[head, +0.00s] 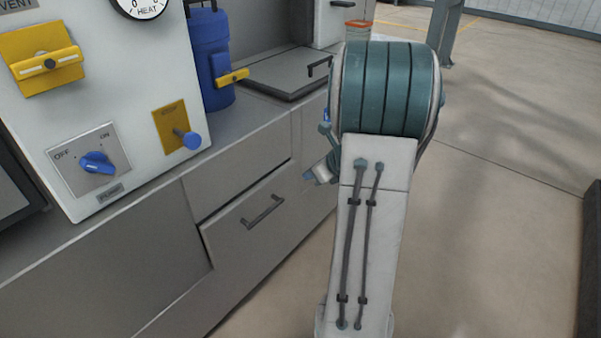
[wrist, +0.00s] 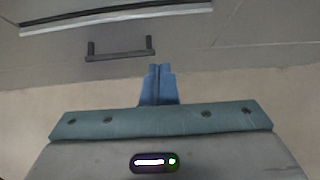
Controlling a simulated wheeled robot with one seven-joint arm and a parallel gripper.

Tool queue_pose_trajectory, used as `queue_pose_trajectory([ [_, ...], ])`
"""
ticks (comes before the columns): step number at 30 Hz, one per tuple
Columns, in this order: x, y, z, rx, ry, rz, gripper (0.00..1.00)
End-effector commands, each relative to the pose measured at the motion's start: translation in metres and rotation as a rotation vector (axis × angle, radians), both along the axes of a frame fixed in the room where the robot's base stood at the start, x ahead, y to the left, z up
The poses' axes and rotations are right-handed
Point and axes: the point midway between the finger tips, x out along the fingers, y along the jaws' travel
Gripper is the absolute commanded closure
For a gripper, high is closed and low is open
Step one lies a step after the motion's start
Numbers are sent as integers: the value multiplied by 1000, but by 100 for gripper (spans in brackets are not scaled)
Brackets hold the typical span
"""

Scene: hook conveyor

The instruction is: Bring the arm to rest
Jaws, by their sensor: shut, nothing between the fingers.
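My gripper (wrist: 157,70) shows in the wrist view with its blue fingers together and nothing between them. It points toward the grey cabinet front, where a dark drawer handle (wrist: 120,50) lies beyond the fingertips. In the head view my arm stands to the right of the counter, and its large teal joint and white link hide most of what is behind them. A small blue and white part of my arm shows left of the link, near the drawer fronts.
A white panel (head: 130,90) with a blue knob (head: 97,163), a yellow lever (head: 48,64) and a blue-tipped lever (head: 187,138) stands on the counter. A blue canister (head: 210,60) stands behind it. Drawers (head: 250,220) line the front. Open floor (head: 510,180) lies right.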

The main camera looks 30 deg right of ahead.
Motion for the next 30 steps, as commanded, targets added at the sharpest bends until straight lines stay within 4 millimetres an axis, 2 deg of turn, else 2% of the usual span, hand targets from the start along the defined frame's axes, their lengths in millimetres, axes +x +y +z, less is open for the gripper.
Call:
queue_pose_trajectory([
  [8, -4, 1, 5, -2, 0, 8, 100],
  [11, -5, 15, 22, -38, -4, 77, 100],
  [14, -10, 48, 55, -128, -16, 247, 100],
  [16, -19, 79, 85, -224, -30, 421, 100],
  [21, -57, 150, 152, -487, -77, 902, 100],
  [24, -84, 181, 187, -644, -112, 1183, 100],
  [30, -142, 220, 249, -959, -182, 1731, 100],
])
